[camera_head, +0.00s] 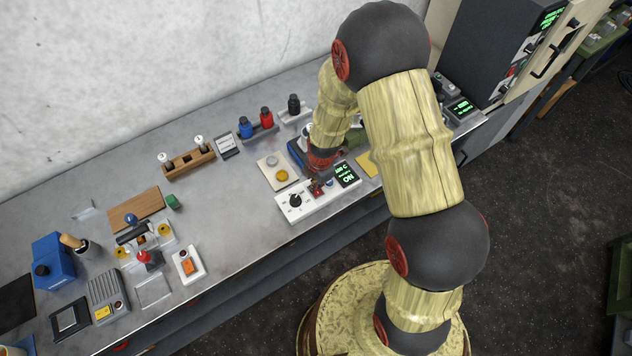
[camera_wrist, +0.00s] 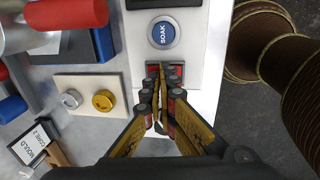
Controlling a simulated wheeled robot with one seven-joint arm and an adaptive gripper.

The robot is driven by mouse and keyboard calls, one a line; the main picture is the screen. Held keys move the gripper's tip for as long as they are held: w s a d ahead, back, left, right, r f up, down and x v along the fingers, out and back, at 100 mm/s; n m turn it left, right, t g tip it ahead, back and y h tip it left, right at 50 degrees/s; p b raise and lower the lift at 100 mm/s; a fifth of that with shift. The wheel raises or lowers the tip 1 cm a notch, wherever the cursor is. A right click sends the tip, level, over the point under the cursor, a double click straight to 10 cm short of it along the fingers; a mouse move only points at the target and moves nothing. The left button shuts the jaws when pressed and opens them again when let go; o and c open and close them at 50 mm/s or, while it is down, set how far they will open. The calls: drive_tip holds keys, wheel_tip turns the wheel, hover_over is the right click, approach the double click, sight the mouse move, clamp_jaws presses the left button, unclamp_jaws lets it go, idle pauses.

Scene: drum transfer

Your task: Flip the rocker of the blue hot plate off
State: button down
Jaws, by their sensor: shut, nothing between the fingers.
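The blue hot plate (camera_head: 296,152) stands behind a white control panel (camera_head: 316,207), partly hidden by my arm; its blue edge also shows in the wrist view (camera_wrist: 104,42). The panel carries a black knob (camera_head: 295,200), a red rocker, a blue button and a green-lit display (camera_head: 346,175) that reads ON. In the wrist view the red rocker (camera_wrist: 152,72) lies right under my shut fingertips (camera_wrist: 164,70), which cover most of it. I cannot tell whether they touch it or which way it is tilted. The blue SOAK button (camera_wrist: 163,33) is just beyond the fingertips.
A cream plate with a grey and a yellow button (camera_head: 281,175) lies left of the panel. Blue and red bottles (camera_head: 266,118) and a wooden rack (camera_head: 187,162) stand towards the wall.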

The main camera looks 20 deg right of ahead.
drive_tip(key=shift+w+r+p, duration=0.1)
drive_tip(key=shift+p, duration=0.95)
drive_tip(key=shift+w+a+f+g+p, duration=0.1)
drive_tip(key=shift+f+g+p, duration=0.1)
drive_tip(key=shift+g+p, duration=0.5)
drive_tip(key=shift+f, duration=0.2)
drive_tip(key=shift+s, duration=0.25)
drive_tip(key=shift+s+d, duration=0.25)
drive_tip(key=shift+s, duration=0.45)
